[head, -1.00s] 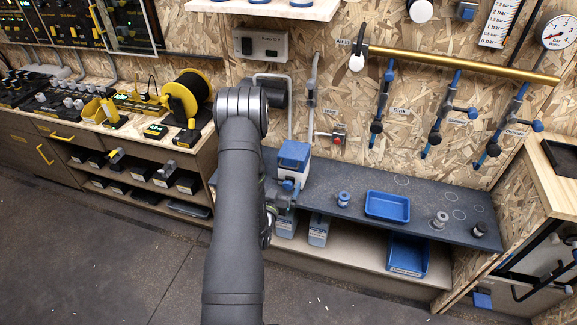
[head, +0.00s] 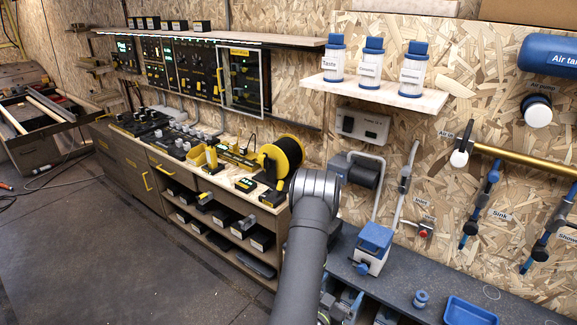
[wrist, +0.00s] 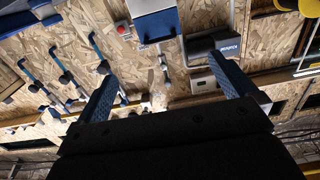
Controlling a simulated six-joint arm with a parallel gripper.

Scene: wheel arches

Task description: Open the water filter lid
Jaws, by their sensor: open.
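A small white box with a blue lid (head: 375,239) stands on the dark counter, right of my arm in the head view. The lid looks shut, and a blue fitting sits low on the box's front. I take this box for the water filter. In the wrist view, a white box with a blue edge (wrist: 155,22) is cut off by the top of the picture and lies beyond my fingertips. My gripper (wrist: 165,72) is open, with nothing between its two blue-grey fingers. In the head view, my arm and the counter's edge make the gripper hard to make out.
White canisters with blue caps (head: 370,62) stand on a shelf above. A dark pump (head: 362,171) and grey pipes are on the wall behind the box. A blue cup (head: 420,298) and a blue tray (head: 470,312) are to the right. A yellow reel (head: 280,157) is at left.

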